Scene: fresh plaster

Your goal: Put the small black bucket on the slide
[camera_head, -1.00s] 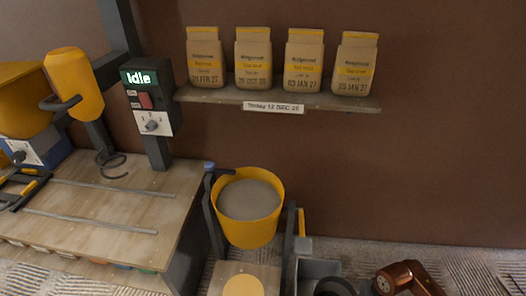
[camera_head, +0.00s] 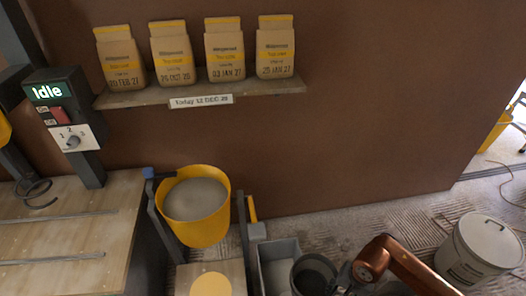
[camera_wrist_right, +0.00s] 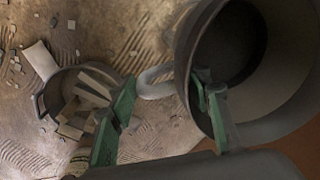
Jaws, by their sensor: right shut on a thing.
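The small black bucket (camera_head: 315,275) is low in the head view, beside the grey crate. My right gripper (camera_head: 342,284) is at its right side, partly cut off by the lower edge. In the right wrist view the bucket (camera_wrist_right: 262,55) is large, its dark mouth tilted towards the camera. My left gripper is out of view.
A yellow bucket (camera_head: 197,228) of grey material hangs in a dark frame beside the bench (camera_head: 80,235). A grey crate (camera_head: 272,250) and a white lidded drum (camera_head: 480,250) stand on the floor. Several bags stand on a shelf (camera_head: 200,94). A round container (camera_wrist_right: 75,100) holds rubble.

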